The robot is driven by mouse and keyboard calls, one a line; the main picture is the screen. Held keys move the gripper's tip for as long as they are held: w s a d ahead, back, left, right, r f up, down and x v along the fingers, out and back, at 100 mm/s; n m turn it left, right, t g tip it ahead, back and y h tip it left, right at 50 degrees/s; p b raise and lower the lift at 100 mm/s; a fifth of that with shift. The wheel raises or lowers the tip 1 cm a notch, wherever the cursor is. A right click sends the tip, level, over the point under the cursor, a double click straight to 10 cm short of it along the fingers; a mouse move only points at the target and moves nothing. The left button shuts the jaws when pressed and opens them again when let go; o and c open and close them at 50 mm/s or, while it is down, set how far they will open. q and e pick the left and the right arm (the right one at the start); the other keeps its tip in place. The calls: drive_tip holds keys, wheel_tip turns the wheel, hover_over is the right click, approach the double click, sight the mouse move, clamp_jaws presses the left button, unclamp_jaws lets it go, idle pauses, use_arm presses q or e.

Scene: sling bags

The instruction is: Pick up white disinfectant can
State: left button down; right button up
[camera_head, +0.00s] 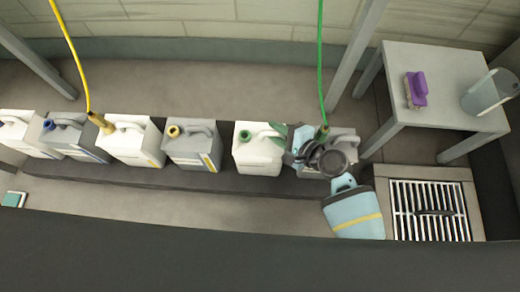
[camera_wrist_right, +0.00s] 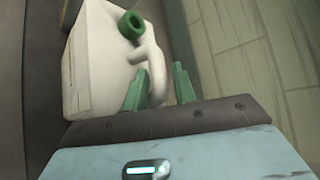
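A white can (camera_head: 257,155) with a green cap and a white handle stands upright in the row of cans in the head view. In the right wrist view the same can (camera_wrist_right: 95,65) fills the upper left. My right gripper (camera_head: 281,134) is at the right side of its handle, low over the can's top. In the wrist view its two green fingers (camera_wrist_right: 160,80) are apart, with the curved handle (camera_wrist_right: 156,72) appearing between them; I cannot tell whether they touch it. Another white can (camera_head: 133,148) stands further left, with a yellow hose at its opening.
Grey cans stand in the row, one (camera_head: 195,150) left of the green-capped can and one (camera_head: 345,145) behind my right arm. Green (camera_head: 320,60) and yellow (camera_head: 68,40) hoses hang down. A table (camera_head: 440,65) holds a purple brush (camera_head: 416,89) and a clear container (camera_head: 489,94). A floor grate (camera_head: 430,210) lies right.

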clamp_jaws()
use_arm(q)
drive_tip(key=shift+s, duration=0.25)
drive_tip(key=shift+s+r, duration=0.1)
use_arm(e)
drive_tip(key=shift+r, duration=0.1)
